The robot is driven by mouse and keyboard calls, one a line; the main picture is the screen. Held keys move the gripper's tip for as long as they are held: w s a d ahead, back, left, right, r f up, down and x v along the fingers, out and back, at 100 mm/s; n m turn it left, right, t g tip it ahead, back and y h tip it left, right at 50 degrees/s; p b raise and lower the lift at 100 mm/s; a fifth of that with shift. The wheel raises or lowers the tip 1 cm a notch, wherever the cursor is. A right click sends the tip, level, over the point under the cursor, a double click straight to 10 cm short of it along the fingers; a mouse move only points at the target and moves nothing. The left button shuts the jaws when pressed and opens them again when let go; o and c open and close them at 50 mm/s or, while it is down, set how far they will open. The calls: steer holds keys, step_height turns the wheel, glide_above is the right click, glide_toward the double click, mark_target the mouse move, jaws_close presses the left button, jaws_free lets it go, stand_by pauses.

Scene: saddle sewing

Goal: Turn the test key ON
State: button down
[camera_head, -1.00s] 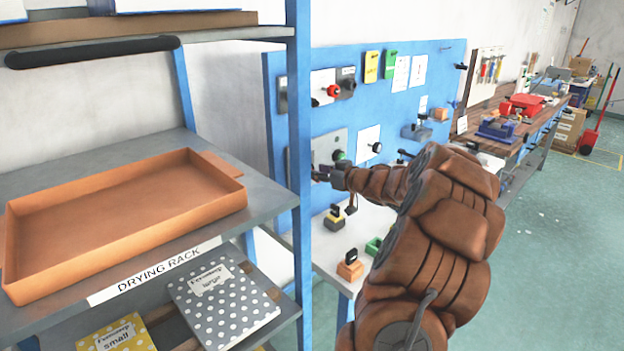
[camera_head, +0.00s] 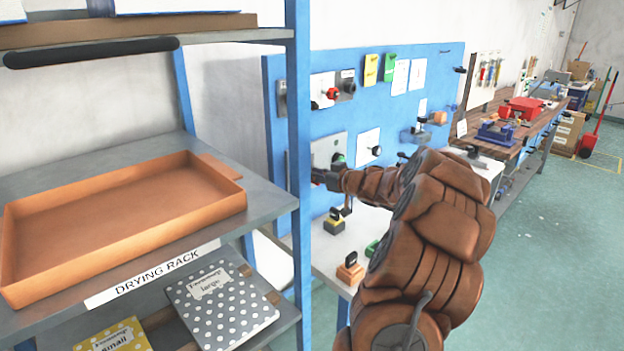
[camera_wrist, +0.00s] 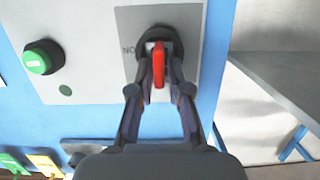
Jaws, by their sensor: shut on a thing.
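The test key is a red upright handle (camera_wrist: 158,66) on a round black switch base (camera_wrist: 152,38), set in a grey plate (camera_wrist: 127,22) in the wrist view. In the head view my gripper (camera_head: 328,178) reaches the lower grey panel (camera_head: 326,146) on the blue board. The key itself is hidden there behind my gripper and the rack post.

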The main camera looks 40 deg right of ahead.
steer(key=shift+d+r+m+p, duration=0.15)
steer(key=shift+m+p, duration=0.95)
steer(key=shift+p, duration=3)
steer(key=shift+d+y+p, duration=0.1)
steer(key=shift+y+p, duration=0.3)
steer(key=shift+p, duration=0.5)
steer(key=shift+d+m+p, duration=0.1)
steer(key=shift+m+p, duration=0.6)
steer(key=shift+p, duration=0.3)
steer(key=shift+d+f+m+y, duration=0.15)
steer(key=shift+m+y, duration=0.25)
steer(key=shift+m, duration=0.5)
steer(key=shift+f, duration=0.1)
